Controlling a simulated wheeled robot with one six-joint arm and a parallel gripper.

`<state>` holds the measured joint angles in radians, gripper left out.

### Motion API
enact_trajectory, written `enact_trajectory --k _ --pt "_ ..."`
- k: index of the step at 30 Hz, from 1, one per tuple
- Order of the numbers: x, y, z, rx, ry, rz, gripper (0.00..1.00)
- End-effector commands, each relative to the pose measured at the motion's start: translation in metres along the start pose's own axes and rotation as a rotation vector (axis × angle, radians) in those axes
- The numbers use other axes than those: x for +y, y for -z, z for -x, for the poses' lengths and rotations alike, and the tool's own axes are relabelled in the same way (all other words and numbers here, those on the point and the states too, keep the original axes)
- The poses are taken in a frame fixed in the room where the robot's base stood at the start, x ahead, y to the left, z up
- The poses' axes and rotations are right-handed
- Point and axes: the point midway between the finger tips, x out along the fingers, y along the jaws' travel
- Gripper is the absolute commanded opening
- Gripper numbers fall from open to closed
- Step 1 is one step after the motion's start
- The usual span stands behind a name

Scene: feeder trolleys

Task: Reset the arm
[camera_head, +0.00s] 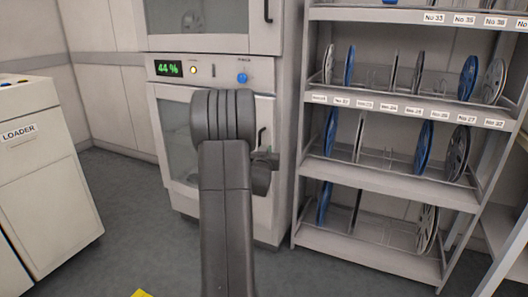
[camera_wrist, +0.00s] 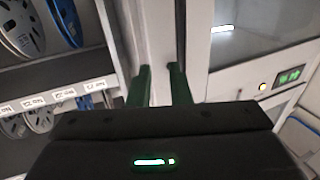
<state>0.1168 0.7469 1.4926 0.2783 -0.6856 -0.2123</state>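My arm rises in the middle of the head view, in front of the grey cabinet, and bends at its top. My gripper's fingertips cannot be made out in that view. In the wrist view my gripper (camera_wrist: 161,72) shows two green fingers, upright and apart, with an empty gap between them. Behind the fingers is a pale upright strip between the reel rack and the cabinet. Nothing is held.
The dry cabinet (camera_head: 167,110) with a green 44 % display stands behind my arm. A reel rack (camera_head: 400,181) with blue and grey reels stands at the right. A LOADER unit (camera_head: 45,185) stands at the left. Grey floor (camera_head: 130,215) is open between loader and cabinet.

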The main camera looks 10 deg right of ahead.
Motion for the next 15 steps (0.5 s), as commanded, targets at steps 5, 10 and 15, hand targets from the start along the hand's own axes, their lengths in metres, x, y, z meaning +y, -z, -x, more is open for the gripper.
enact_trajectory --k 5,10,15 --pt "-0.0020 0.0006 0.0112 0.000 0.003 0.001 0.18" --pt "-0.0026 0.0004 0.0124 0.001 0.004 0.001 0.18" --pt "-0.0030 0.0004 0.0119 0.001 0.005 0.001 0.18"
